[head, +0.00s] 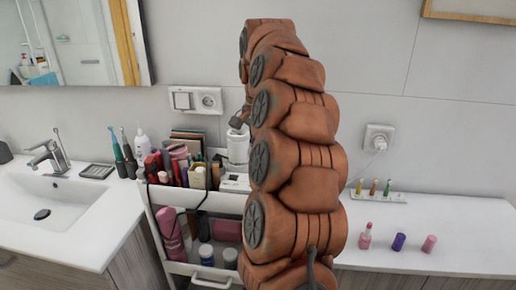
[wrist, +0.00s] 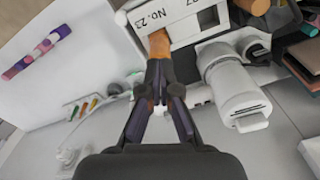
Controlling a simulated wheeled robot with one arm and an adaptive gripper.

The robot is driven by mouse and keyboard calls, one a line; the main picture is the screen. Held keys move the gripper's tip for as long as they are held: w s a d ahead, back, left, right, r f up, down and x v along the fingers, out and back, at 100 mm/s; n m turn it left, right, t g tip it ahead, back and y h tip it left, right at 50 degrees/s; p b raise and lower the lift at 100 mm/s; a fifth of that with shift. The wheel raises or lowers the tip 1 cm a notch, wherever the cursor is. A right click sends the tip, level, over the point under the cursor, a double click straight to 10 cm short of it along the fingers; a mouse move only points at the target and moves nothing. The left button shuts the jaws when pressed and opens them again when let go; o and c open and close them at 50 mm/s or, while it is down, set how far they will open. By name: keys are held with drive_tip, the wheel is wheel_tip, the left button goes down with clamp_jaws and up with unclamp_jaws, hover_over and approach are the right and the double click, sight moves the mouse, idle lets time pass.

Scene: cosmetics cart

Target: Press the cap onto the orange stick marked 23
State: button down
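In the wrist view, an orange stick (wrist: 159,42) stands in a white holder (wrist: 183,27) beside the label "No.23". My gripper (wrist: 161,68) has its dark fingertips together right at this stick, in line with it. In the head view, my own arm hides the stick and most of the gripper.
A white cylindrical device (wrist: 233,88) stands close right of the gripper. A second orange piece (wrist: 254,6) is by the label "27". The cart (head: 217,201) holds crowded cosmetics.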

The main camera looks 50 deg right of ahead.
drive_tip(key=shift+f+b, duration=0.45)
drive_tip(key=shift+f, duration=0.25)
drive_tip(key=shift+r, duration=0.2)
drive_tip(key=shift+r+p, duration=1.75)
drive_tip(key=shift+r, duration=1.65)
